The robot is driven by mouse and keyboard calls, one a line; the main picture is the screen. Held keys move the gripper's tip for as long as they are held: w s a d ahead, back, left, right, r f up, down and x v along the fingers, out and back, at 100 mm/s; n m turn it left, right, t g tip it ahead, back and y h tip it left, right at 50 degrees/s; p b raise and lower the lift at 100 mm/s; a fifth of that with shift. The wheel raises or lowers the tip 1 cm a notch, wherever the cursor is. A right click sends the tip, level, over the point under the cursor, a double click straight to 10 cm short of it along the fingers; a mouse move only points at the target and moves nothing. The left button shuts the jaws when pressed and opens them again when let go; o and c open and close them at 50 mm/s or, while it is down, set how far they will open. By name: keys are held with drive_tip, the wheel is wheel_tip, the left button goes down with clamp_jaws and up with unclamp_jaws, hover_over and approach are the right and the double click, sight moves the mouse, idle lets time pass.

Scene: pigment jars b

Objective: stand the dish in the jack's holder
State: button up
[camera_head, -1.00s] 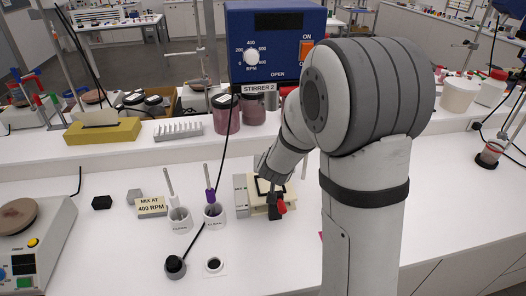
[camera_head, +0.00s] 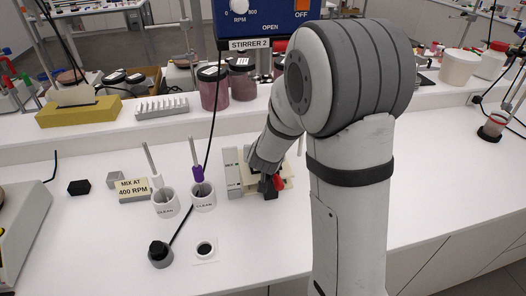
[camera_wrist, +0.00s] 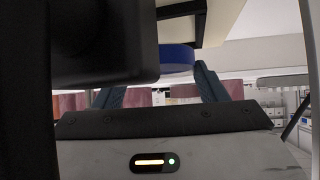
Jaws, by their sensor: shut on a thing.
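In the wrist view my gripper (camera_wrist: 160,88) is shut on a blue, round-edged thing, apparently the dish (camera_wrist: 178,59), seen nearly edge-on between the fingers. A large dark block (camera_wrist: 100,40) covers the upper left there. The holder cannot be made out, nor whether the dish touches it.
A grey block (camera_head: 232,170) stands just left of the jack. Pink jars (camera_head: 243,80) stand behind.

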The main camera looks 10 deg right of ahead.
drive_tip(key=shift+f, duration=0.5)
drive_tip(key=shift+f+b, duration=0.25)
drive_tip(key=shift+b, duration=0.2)
drive_tip(key=shift+s+f, duration=0.1)
drive_tip(key=shift+f, duration=0.1)
